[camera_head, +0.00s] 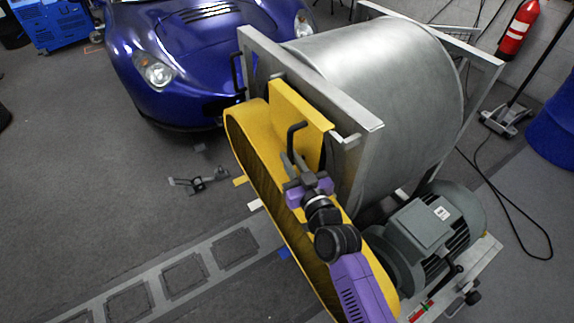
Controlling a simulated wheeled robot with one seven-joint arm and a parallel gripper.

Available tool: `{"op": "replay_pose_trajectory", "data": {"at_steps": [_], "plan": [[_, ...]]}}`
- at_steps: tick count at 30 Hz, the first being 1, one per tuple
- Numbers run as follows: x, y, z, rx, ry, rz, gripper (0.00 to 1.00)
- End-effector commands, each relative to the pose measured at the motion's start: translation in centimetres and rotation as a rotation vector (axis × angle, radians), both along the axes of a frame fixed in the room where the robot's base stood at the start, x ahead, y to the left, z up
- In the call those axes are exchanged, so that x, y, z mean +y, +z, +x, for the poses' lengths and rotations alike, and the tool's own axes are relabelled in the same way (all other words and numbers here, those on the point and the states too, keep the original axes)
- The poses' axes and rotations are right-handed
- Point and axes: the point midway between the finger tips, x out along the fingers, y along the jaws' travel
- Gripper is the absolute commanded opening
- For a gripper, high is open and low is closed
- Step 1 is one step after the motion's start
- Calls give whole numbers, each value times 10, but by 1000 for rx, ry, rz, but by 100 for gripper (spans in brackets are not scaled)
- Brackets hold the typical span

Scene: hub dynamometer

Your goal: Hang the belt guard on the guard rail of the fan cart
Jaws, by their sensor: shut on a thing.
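The yellow belt guard (248,124) is a long, round-ended cover with a flat upright plate (306,112) and a black handle (294,130). It lies along the near side of the fan cart, slanting down to the lower right. My gripper (293,166) is shut on the belt guard, at or just below the black handle; the exact grip is partly hidden by my wrist. The grey guard rail (312,72) runs along the top of the cart's frame, close behind the plate. I cannot tell whether the plate's top edge is hooked over the rail or only beside it.
The fan cart carries a large metal drum (385,90) and a grey-green motor (432,228). A blue car (195,50) stands behind on the left. A small dark stand (198,181) lies on the floor. Open floor (80,190) spreads to the left.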

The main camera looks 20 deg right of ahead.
Motion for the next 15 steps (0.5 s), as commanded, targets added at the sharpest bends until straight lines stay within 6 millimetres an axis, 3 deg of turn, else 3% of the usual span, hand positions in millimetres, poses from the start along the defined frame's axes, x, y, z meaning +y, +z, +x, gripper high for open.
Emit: {"op": "replay_pose_trajectory", "data": {"at_steps": [15], "plan": [[-19, -4, 7, -10, -1, 2, 0]]}}
